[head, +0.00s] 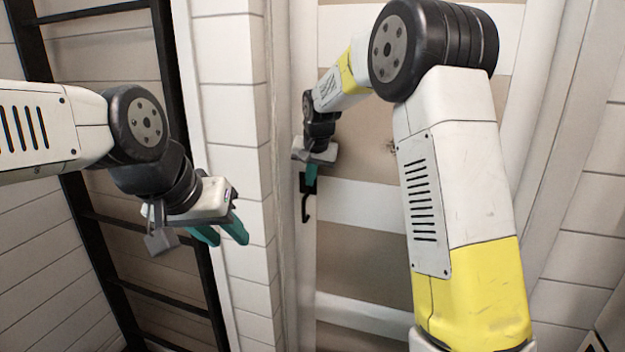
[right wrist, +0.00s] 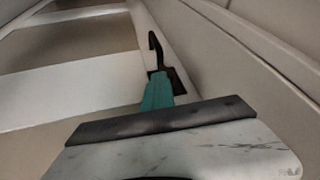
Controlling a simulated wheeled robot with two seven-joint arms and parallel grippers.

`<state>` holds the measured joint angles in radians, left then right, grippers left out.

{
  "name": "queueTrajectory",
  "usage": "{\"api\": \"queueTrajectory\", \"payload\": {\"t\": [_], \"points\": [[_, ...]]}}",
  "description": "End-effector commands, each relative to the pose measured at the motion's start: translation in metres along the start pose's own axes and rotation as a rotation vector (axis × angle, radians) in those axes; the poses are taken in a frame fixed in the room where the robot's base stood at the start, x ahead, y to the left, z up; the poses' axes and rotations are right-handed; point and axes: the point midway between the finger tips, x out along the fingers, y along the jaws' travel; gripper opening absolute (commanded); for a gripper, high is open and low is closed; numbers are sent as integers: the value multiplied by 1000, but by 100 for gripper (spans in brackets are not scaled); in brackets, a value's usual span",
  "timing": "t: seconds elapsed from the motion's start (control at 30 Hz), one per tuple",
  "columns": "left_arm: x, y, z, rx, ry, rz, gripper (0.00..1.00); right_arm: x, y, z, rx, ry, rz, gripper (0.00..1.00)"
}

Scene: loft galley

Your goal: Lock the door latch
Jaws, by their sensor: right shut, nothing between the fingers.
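The black door latch (head: 305,207) is a small dark plate on the door's left edge strip, with a curved hook-ended arm hanging down in the head view. The same latch shows in the right wrist view (right wrist: 158,52), just beyond my fingertips. My right gripper (head: 311,176) is shut and empty, its teal fingers in front of the latch plate. In the right wrist view its teal fingers (right wrist: 158,92) overlap the plate's lower part; I cannot tell whether they touch it. My left gripper (head: 222,237) is open and empty, with teal fingers apart, away from the latch.
The door (head: 365,205) has beige and white bands. A white brick-like wall column (head: 233,100) stands left of it. A black ladder-like frame (head: 95,218) stands further left. Pale plank walls (head: 590,215) close the right side.

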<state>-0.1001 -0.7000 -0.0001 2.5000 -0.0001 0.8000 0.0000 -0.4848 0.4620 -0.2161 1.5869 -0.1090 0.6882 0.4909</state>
Motion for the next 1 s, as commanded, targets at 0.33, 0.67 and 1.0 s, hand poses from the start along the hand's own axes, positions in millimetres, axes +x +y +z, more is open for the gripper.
{"api": "queueTrajectory", "payload": {"t": [0.33,0.67,1.0], "points": [[0,0,0,0,0,0,36,-1,-13,-3,0,0,-2,0],[0,0,0,0,0,0,36,0,-22,-5,2,0,-2,0],[0,0,0,0,0,0,36,2,-26,-5,2,0,-2,0]]}}
